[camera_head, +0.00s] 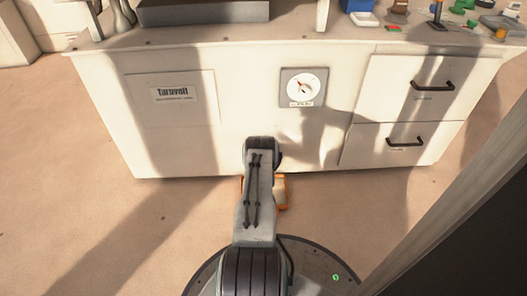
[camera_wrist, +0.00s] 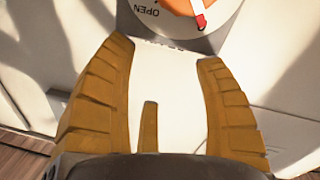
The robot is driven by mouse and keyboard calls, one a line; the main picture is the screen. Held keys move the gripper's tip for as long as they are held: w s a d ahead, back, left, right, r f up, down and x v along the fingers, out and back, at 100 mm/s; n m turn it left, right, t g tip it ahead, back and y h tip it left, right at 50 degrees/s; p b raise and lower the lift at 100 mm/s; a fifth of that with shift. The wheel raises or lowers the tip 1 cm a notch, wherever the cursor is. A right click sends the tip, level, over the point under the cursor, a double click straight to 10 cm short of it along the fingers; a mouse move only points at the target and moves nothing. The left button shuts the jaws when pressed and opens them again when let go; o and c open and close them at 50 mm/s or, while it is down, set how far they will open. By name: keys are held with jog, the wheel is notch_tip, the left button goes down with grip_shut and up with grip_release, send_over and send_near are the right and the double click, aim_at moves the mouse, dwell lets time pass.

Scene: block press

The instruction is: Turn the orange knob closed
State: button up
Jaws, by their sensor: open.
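The orange knob (camera_wrist: 186,6) shows at the top edge of the wrist view, cut off by the frame. It has a red pointer and sits on a white dial face (camera_wrist: 147,20) marked OPEN. In the head view a small round dial (camera_head: 303,87) with a red pointer sits on a grey square plate on the cabinet front. My gripper (camera_wrist: 165,52) is open and empty, its ridged yellow fingers spread below the dial. No finger visibly touches the knob. In the head view my arm largely hides the gripper.
The white cabinet (camera_head: 240,110) has a labelled panel (camera_head: 175,95) on the left and two drawers with dark handles (camera_head: 432,85) on the right. Its worktop carries a grey slab (camera_head: 203,11) and several small coloured items at the right. The floor (camera_head: 100,225) left of my base is clear.

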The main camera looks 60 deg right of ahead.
jog(key=shift+r, duration=0.95)
